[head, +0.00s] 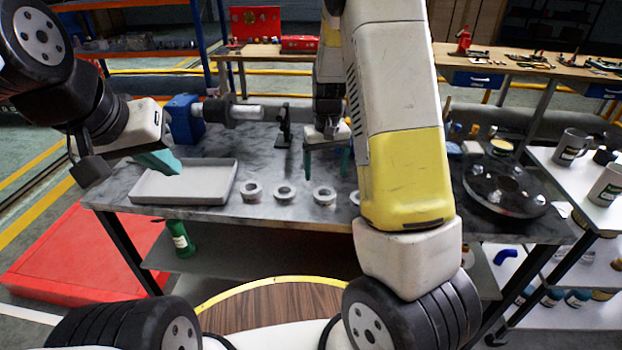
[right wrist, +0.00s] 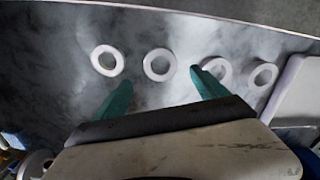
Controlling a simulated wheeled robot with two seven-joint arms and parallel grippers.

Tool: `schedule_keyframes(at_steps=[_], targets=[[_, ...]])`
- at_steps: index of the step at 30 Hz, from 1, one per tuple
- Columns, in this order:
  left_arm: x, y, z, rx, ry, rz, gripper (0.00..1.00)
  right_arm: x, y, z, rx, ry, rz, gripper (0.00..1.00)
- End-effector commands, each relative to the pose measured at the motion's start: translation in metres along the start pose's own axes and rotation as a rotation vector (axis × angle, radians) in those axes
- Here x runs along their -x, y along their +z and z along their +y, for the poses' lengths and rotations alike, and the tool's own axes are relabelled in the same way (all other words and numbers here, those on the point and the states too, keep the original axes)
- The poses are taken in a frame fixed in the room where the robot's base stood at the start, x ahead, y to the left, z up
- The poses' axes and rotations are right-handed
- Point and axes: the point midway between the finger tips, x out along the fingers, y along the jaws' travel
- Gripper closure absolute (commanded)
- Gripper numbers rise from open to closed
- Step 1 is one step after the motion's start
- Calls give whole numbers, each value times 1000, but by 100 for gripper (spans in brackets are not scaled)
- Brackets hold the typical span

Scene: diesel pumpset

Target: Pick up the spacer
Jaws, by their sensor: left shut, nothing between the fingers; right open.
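Several pale ring-shaped pieces, which look like spacers, lie flat in a row on the grey table. In the head view they run from the spacer nearest the tray (head: 250,190) past others (head: 285,194) and (head: 324,194) to one partly hidden by my right arm (head: 355,198). The right wrist view shows the same row (right wrist: 159,64). My right gripper (head: 328,162) is open and empty above the table, behind the row. In its wrist view (right wrist: 163,88) one finger partly covers a ring (right wrist: 220,72). My left gripper (head: 160,162) is shut and empty above the tray's back left.
A shallow grey tray (head: 150,190) stands left of the row. A blue clamp-like block with a shaft (head: 184,118) and a dark stand (head: 284,130) are behind. A black round plate (head: 505,188) lies at the right. Mugs (head: 571,147) stand on the right shelf.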

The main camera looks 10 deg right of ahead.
Motion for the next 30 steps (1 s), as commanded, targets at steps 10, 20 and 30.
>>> schedule_keyframes(at_steps=[10,20,30], targets=[[0,0,0,0,0,0,100,-44,2,-1,1,1,-6,17],[0,0,0,0,0,0,100,-74,0,-1,-1,0,0,17],[0,0,0,0,0,0,100,-73,0,-1,0,-1,0,53]])
